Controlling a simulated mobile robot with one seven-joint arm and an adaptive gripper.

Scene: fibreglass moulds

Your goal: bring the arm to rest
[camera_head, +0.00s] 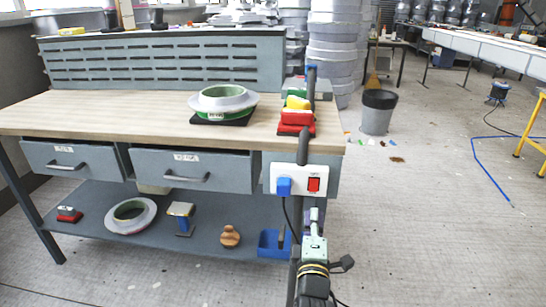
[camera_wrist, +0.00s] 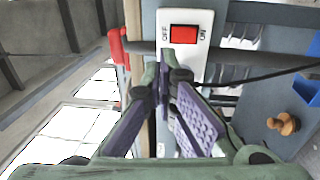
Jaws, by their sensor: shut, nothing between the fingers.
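My gripper (camera_head: 314,214) is in front of the right end of the workbench, pointing up, just below a white switch box. In the wrist view its purple-padded fingers (camera_wrist: 164,80) come together at the tips, with nothing between them. The white switch box (camera_head: 297,171) carries a red rocker switch (camera_head: 314,184) and a blue plug (camera_head: 284,187). The red switch (camera_wrist: 184,34) shows just beyond my fingertips in the wrist view. I cannot tell whether the fingertips touch the box.
The workbench (camera_head: 140,108) holds a green-and-white ring mould (camera_head: 222,99) and red and yellow blocks (camera_head: 297,117). Its lower shelf (camera_head: 95,225) bears a white ring, a wooden knob and a blue bin. A grey waste bin (camera_head: 377,115) stands behind. The floor at right is mostly clear.

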